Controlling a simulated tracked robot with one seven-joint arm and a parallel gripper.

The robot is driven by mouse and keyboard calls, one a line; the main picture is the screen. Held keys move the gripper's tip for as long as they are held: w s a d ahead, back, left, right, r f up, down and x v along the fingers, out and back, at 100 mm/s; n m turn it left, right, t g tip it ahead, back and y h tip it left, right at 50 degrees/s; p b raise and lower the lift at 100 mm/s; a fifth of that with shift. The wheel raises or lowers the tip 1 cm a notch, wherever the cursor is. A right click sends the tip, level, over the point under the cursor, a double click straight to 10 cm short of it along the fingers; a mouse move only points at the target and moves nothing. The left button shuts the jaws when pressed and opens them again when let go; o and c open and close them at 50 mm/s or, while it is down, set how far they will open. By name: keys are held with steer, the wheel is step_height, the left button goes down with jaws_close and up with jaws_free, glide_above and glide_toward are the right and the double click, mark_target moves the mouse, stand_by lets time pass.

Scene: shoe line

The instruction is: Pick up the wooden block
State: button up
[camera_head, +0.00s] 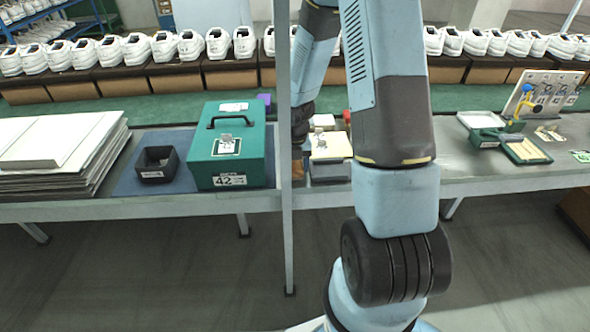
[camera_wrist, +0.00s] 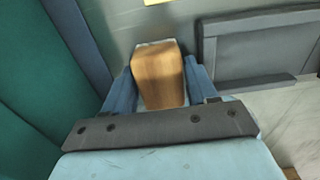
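The wooden block (camera_wrist: 159,78) is a brown, upright piece with a rounded, paler top edge in the wrist view. It sits between the two blue fingers of my gripper (camera_wrist: 160,85), which press close against its left and right sides. In the head view a small brown part of the block (camera_head: 298,169) shows below my gripper, beside the green box, partly hidden by a grey post and my arm. I cannot tell whether the block touches the table.
The green box (camera_head: 227,170) marked 42 stands close on the left, with a small black bin (camera_head: 157,164) beyond it. A grey container (camera_head: 331,168) with a pale top is close on the right. A grey post (camera_head: 287,230) rises in front. White shoes line the back.

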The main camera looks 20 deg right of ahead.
mark_target(296, 163)
steer(key=c, duration=0.6)
steer(key=shift+c, duration=0.2)
step_height(296, 163, up, 10)
steer(key=shift+r, duration=0.1)
stand_by(0.3)
